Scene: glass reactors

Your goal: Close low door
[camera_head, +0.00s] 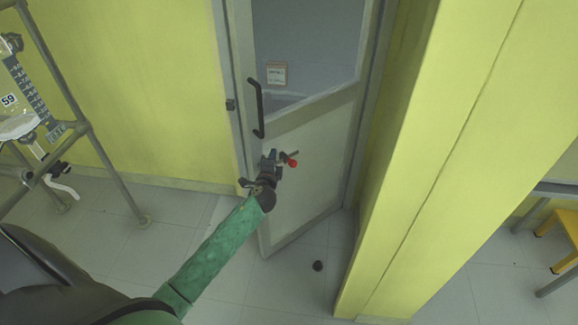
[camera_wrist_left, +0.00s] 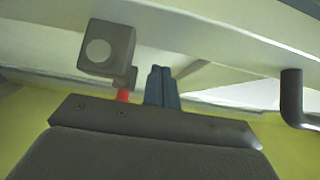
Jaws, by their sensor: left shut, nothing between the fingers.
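The door (camera_head: 312,140), pale grey with a glass pane in its upper part, stands ajar. Its lower left corner is swung out over the floor, away from the left post of the frame (camera_head: 232,100). A dark bar handle (camera_head: 257,108) is on its left side; a dark handle also shows at the right of the left wrist view (camera_wrist_left: 292,100). My left gripper (camera_head: 273,158) is shut and empty, just below the handle and in front of the door's left part. Its closed fingers (camera_wrist_left: 162,86) show in the wrist view. I cannot tell whether they touch the door. My right gripper is out of view.
A red-tipped part (camera_head: 290,161) shows beside the gripper; I cannot tell what it belongs to. A dark round stop (camera_head: 318,265) is on the floor. A yellow wall corner (camera_head: 430,150) is close on the right. A metal frame (camera_head: 100,160) stands left.

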